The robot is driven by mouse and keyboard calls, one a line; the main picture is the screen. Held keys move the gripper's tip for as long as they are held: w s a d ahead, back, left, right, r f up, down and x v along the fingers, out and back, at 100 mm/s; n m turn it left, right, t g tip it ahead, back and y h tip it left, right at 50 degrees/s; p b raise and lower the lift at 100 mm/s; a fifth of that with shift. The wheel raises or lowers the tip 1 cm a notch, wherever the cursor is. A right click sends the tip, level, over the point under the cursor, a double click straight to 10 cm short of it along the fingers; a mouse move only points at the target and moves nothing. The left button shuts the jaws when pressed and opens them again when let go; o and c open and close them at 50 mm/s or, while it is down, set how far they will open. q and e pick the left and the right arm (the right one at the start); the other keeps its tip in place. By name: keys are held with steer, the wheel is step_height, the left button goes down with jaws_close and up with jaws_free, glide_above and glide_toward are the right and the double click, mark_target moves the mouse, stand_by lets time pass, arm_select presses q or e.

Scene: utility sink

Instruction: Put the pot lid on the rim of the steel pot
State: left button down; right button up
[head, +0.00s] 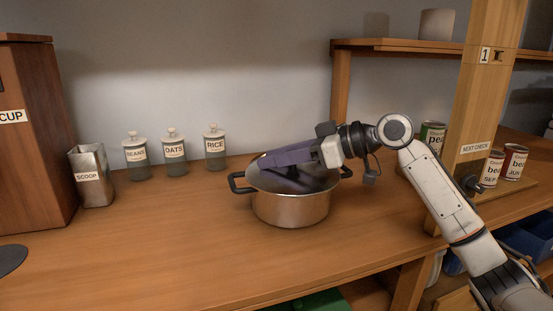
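The steel pot (290,212) stands upright on the wooden counter, with dark side handles. A dark grey, slightly shiny round surface (322,180) fills its mouth; it looks like the pot lid lying at the rim, but I cannot tell how evenly it sits. My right gripper (272,160) reaches in from the right, its purple fingers low over the pot's top. The fingers show side-on and hide part of the rim and any knob, so I cannot tell whether they are open or shut. My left gripper is out of view.
Jars of beans (136,158), oats (174,155) and rice (215,150) stand at the back left, beside a metal scoop holder (92,180). A dark flat disc (10,259) lies at the left edge. A wooden post (482,100) and cans (514,163) stand right. The front counter is clear.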

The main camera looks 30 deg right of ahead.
steer(key=o, duration=0.4)
steer(key=shift+f, duration=0.35)
steer(key=shift+c, duration=0.2)
step_height(320, 180, up, 4)
steer(key=b, duration=0.2)
glide_above(330, 176)
steer(key=w+a, duration=0.1)
steer(key=shift+f, duration=0.1)
steer(key=shift+s+d+r, duration=0.35)
steer(key=shift+s+d, duration=0.05)
steer(key=shift+s, duration=0.1)
